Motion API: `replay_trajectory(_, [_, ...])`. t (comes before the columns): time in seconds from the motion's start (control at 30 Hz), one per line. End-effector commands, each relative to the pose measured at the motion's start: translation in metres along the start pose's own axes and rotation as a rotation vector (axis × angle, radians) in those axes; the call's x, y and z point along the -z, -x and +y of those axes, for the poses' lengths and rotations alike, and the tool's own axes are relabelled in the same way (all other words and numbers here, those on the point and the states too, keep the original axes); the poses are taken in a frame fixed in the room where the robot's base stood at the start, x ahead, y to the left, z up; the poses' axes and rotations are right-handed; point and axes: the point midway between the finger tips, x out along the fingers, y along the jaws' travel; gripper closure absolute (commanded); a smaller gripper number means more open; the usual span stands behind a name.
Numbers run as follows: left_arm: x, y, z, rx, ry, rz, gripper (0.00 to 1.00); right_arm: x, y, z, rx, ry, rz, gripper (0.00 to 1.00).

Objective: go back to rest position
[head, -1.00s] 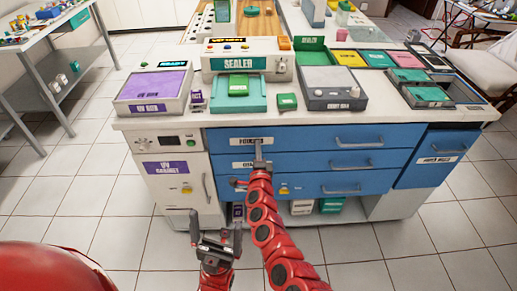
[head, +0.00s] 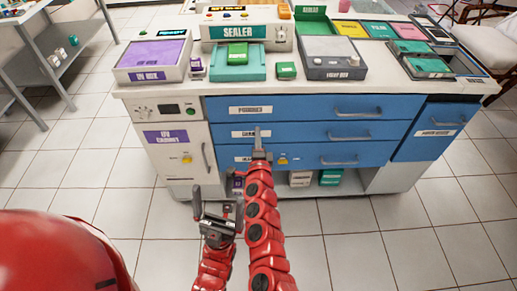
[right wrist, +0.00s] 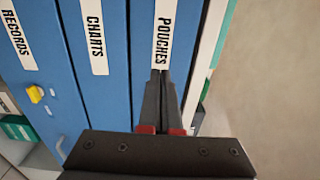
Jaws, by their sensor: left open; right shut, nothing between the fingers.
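My right gripper (head: 257,132) is raised in front of the blue drawers in the head view, its fingers together and empty. In the right wrist view its closed fingers (right wrist: 160,80) point toward the drawer labelled Pouches (right wrist: 165,28); I cannot tell whether they touch the front. My left gripper (head: 218,207) is lower and to the left, before the cabinet's lower part, with its fingers apart and nothing between them. Both red arms rise from the bottom of the head view.
The counter (head: 390,93) holds the sealer (head: 237,58), a purple-topped box (head: 152,60), a grey device (head: 332,60) and coloured trays. A white UV cabinet (head: 175,160) stands left of the drawers (head: 300,131). A grey table (head: 30,60) is at far left. Tiled floor at right is clear.

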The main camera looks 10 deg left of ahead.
Motion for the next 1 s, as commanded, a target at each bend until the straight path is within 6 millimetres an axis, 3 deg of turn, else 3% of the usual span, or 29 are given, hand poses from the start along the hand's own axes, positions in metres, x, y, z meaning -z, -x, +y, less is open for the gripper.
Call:
replay_trajectory(0.4, [-0.001, 0.005, 0.000, 0.000, 0.000, 0.000, 0.00, -0.001, 0.047, 0.001, -0.002, 0.000, -0.002, 1.00])
replay_trajectory(0.77, [-0.001, 0.005, 0.000, 0.000, 0.000, 0.000, 0.00, 0.002, 0.054, 0.000, 0.000, 0.005, 0.004, 1.00])
replay_trajectory(0.87, [0.000, 0.000, 0.000, 0.000, 0.000, 0.000, 0.00, 0.022, 0.057, -0.002, 0.017, 0.054, 0.056, 1.00])
replay_trajectory(0.97, [0.002, -0.011, -0.001, 0.000, 0.000, 0.000, 0.00, 0.071, 0.067, -0.009, 0.062, 0.182, 0.184, 1.00])
replay_trajectory(1.0, [0.003, -0.017, -0.001, 0.000, 0.000, 0.000, 0.00, 0.098, 0.075, -0.017, 0.091, 0.258, 0.257, 1.00])
